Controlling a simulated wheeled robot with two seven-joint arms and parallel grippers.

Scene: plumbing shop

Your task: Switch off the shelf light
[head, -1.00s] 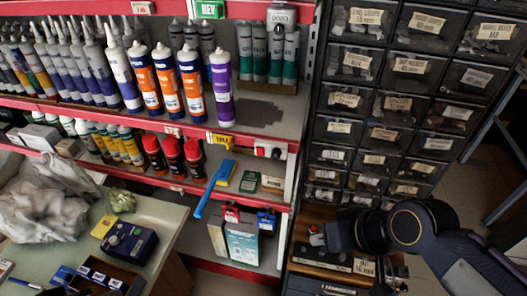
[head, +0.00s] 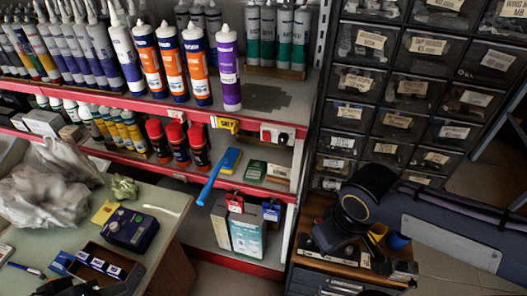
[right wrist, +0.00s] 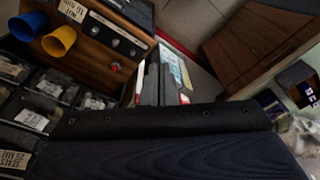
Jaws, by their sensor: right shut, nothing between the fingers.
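In the right wrist view my right gripper (right wrist: 158,88) appears as narrow dark fingers, shut and empty, partly hidden behind a dark slab. The switch does not show there.
A blue-handled brush (head: 218,175) overhangs the shelf edge left of the switch. Cartridges, including a purple one (head: 229,75), stand on the shelf above. Drawer units (head: 410,90) rise at the right. A wooden cabinet (head: 318,215) bears yellow and blue cups (right wrist: 60,41).

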